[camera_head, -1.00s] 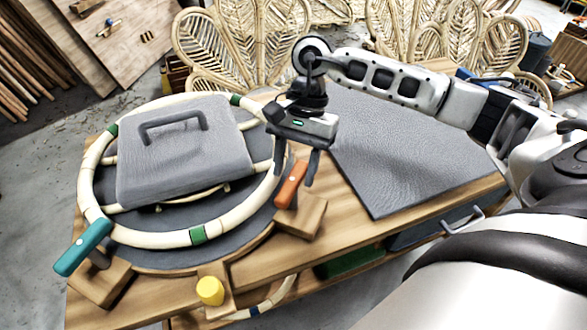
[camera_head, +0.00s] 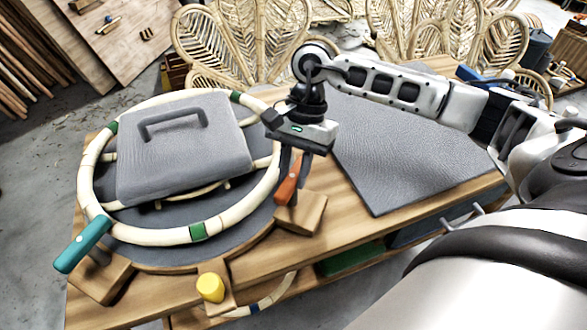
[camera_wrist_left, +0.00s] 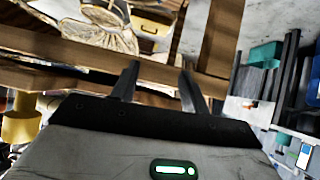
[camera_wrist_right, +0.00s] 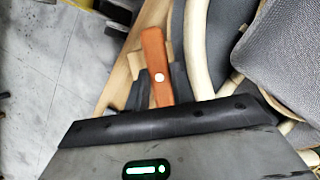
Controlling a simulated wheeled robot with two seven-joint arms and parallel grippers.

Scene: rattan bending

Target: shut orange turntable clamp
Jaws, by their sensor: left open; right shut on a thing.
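The orange clamp handle (camera_head: 288,184) stands up at an angle on a wooden block at the right edge of the turntable (camera_head: 262,216). My right gripper (camera_head: 294,178) comes down over it and is shut on the handle. In the right wrist view the orange handle (camera_wrist_right: 157,66) points out ahead of the gripper, with the white ring beside it. The fingertips are largely hidden there. My left gripper (camera_wrist_left: 155,82) shows only in its own wrist view. It is open and empty, with wooden bars beyond it.
A teal clamp handle (camera_head: 83,245) is at the left and a yellow knob (camera_head: 210,288) at the front. A grey mat (camera_head: 400,150) lies clear at the right.

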